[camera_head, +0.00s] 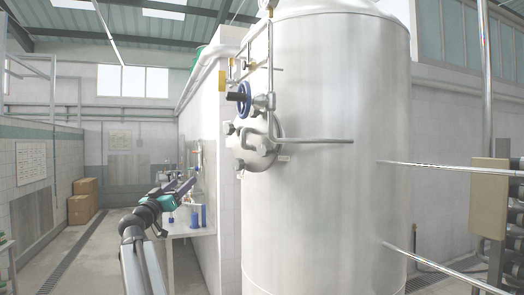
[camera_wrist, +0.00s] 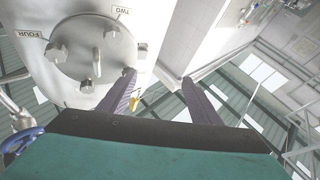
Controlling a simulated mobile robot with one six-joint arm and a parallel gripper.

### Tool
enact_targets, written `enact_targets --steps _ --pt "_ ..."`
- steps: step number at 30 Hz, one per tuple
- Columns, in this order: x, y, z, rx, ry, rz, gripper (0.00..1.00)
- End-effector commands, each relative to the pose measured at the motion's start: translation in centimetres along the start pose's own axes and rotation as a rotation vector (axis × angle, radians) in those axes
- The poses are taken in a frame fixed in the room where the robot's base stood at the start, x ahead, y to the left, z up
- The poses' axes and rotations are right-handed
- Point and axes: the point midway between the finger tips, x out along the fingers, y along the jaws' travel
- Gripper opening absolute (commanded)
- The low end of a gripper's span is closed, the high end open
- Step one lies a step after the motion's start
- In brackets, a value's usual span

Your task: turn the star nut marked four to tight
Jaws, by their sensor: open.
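The star nut marked four (camera_wrist: 57,51) is a grey metal knob at the left rim of a round steel cover (camera_wrist: 85,62) in the wrist view. Its label FOUR (camera_wrist: 30,34) is beside it. I cannot tell how tight it is. In the head view the cover (camera_head: 254,148) is on the side of a large steel tank, but no markings are readable. My gripper (camera_wrist: 158,78) is open and empty, its two dark purple fingers apart, to the right of the cover and not touching the nut. It also shows left of the tank in the head view (camera_head: 187,186).
Other star nuts sit around the cover, one by the label TWO (camera_wrist: 120,11). A side table (camera_head: 190,230) with bottles stands below my gripper.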

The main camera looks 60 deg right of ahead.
Motion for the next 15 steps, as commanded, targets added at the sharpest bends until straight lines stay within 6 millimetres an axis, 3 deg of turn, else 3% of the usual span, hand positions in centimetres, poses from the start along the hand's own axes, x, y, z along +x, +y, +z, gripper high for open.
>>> enact_targets --steps 6,12,15 --pt "3.3 9.0 -3.9 -0.017 -0.123 0.191 0.58" --pt "4.3 16.3 -6.5 -0.036 -0.268 0.315 0.58" --pt "4.4 19.0 -7.4 -0.044 -0.333 0.352 0.58"
